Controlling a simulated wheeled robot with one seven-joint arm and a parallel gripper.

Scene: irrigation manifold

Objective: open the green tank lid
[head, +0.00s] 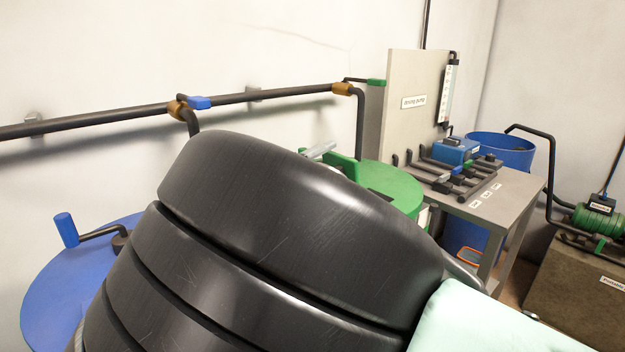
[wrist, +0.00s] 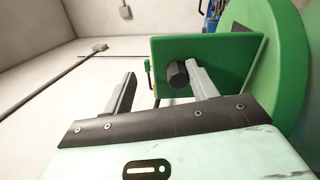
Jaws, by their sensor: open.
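A short dark cylinder (wrist: 177,75) shows in front of this plate. My gripper (wrist: 160,70) is open, and the cylinder appears between its fingers, close to the right one. I cannot tell whether they touch. In the head view only a pale finger (head: 320,150) of my gripper shows.
A blue lid (head: 60,290) with a blue-handled crank (head: 66,230) is at the left. A dark pipe (head: 110,117) with a blue valve handle (head: 200,103) runs along the wall. A grey bench (head: 510,200) and a blue barrel (head: 500,145) stand at the right.

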